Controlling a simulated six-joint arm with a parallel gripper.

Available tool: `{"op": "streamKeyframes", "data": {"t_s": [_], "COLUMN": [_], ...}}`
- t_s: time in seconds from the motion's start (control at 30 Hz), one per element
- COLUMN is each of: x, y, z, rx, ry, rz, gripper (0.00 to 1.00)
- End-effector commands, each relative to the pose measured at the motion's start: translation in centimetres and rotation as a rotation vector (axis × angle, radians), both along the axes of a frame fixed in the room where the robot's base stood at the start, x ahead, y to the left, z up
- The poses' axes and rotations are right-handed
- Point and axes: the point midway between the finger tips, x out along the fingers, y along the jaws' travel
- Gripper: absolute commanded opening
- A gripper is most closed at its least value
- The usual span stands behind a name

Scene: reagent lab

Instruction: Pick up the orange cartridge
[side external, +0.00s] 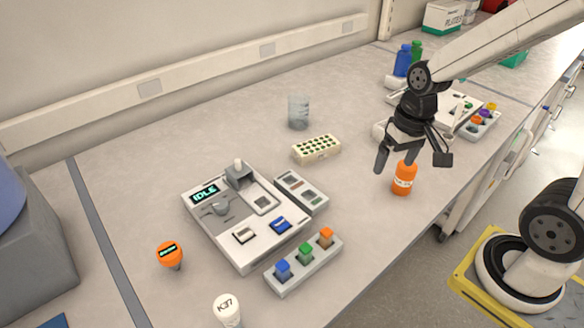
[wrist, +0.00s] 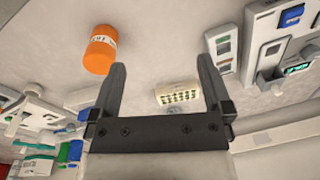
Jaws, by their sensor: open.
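A small orange cartridge (side external: 326,236) stands in the right end slot of a light grey rack (side external: 305,268), beside a green (side external: 305,251) and a blue one (side external: 283,268). I cannot make this rack out in the wrist view. My gripper (side external: 412,160) is open and empty, well behind and to the right of the rack. It points down near an orange bottle (side external: 403,181) with a white label. In the wrist view the gripper (wrist: 162,63) has its fingers apart, and the orange bottle (wrist: 101,48) shows beyond the left finger, outside the gap.
A white device reading IDLE (side external: 220,215) stands left of the rack, with a small slotted block (side external: 302,192) beside it. A perforated cream block (side external: 316,149) and a clear beaker (side external: 298,112) stand behind. An orange-topped item (side external: 170,254) and a K37 container (side external: 227,309) are at front left.

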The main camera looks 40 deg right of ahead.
Motion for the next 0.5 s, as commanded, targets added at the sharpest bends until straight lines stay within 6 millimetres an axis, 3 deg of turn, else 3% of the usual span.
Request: {"op": "streamKeyframes", "data": {"t_s": [0.5], "x": [-1.3], "y": [-5.7], "z": [-1.2], "rx": [0.403], "ry": [0.349], "rz": [-0.725], "gripper": [1.00]}}
